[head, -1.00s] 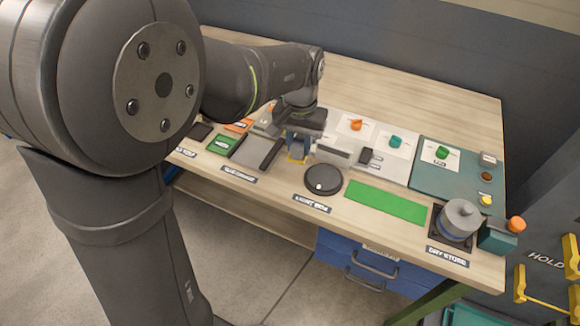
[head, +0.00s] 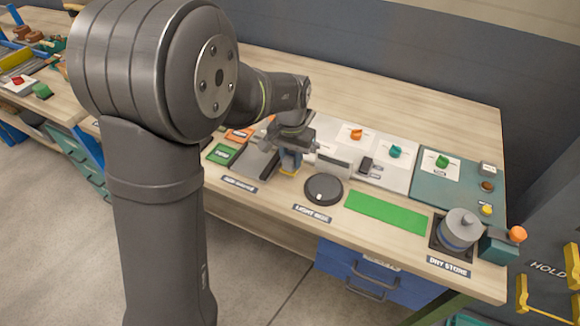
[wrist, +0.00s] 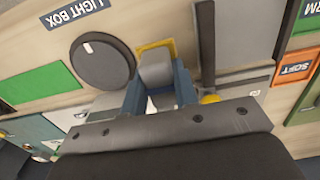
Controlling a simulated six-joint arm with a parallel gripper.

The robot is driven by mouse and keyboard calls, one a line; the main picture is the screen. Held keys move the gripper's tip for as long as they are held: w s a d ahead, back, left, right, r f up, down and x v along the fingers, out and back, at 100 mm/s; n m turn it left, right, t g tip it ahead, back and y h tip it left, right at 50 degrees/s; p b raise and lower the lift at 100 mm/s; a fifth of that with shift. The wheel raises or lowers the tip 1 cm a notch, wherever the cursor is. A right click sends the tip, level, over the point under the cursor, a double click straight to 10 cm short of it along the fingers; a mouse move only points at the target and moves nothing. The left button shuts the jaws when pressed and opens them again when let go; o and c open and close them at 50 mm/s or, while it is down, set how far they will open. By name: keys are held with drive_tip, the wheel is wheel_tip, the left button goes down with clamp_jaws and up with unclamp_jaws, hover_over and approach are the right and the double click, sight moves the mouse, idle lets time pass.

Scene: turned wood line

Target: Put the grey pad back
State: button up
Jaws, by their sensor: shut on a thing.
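My gripper (head: 290,160) is low over the bench, between a grey plate and a round dark disc. In the wrist view its blue fingers (wrist: 157,88) are shut on a small grey block, which I take as the grey pad (wrist: 155,68). A yellow edge (wrist: 156,46) shows just beyond the pad; I cannot tell whether it is a bench marking or part of another thing. In the head view the fingers largely hide the pad, and yellow shows below them. Whether the pad touches the bench is unclear.
The dark disc (head: 323,189) is close by, behind the LIGHT BOX label (head: 312,213). The grey plate (head: 252,162) with a dark bar is on the other side. A green strip (head: 387,212) and a grey round container (head: 460,229) are further right. The back of the bench is clear.

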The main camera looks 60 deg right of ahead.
sight(290, 168)
drive_tip(key=shift+w+d+f, duration=0.1)
drive_tip(key=shift+w+f, duration=0.1)
drive_tip(key=shift+w, duration=0.05)
drive_tip(key=shift+f, duration=1.95)
drive_tip(key=shift+f, duration=0.15)
drive_tip(key=o, duration=1)
drive_tip(key=shift+o, duration=0.2)
wheel_tip(290, 168, up, 12)
drive_tip(key=shift+r, duration=0.2)
